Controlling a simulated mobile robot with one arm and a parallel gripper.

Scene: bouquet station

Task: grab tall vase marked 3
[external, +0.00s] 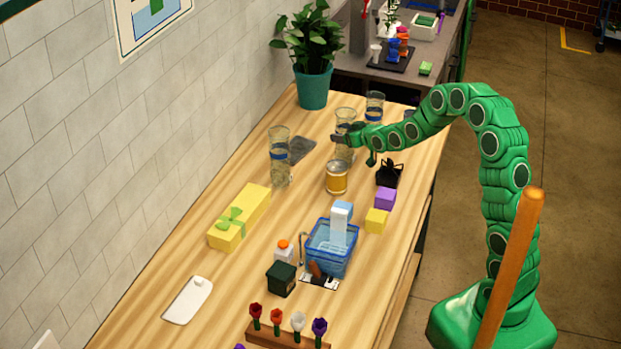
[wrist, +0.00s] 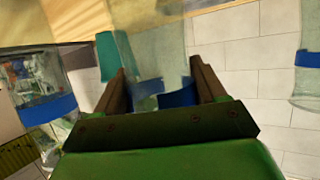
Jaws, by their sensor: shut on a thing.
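Several tall clear glass vases with blue bands stand towards the back of the wooden table. My gripper (external: 347,138) is at the middle vase (external: 345,114) and shut on it. In the wrist view the glass and blue band of this vase (wrist: 178,98) show between the two fingers of my gripper (wrist: 162,75). Another vase (external: 280,157) stands to the left, and one (external: 375,104) stands behind to the right. In the wrist view a vase shows at the left (wrist: 42,88) and another at the right (wrist: 308,75). No number is readable on any vase.
A teal plant pot (external: 313,87) stands at the table's back. A gold tin (external: 336,177) and a black item (external: 389,173) are close in front of my gripper. A grey slab (external: 300,149) lies beside the left vase.

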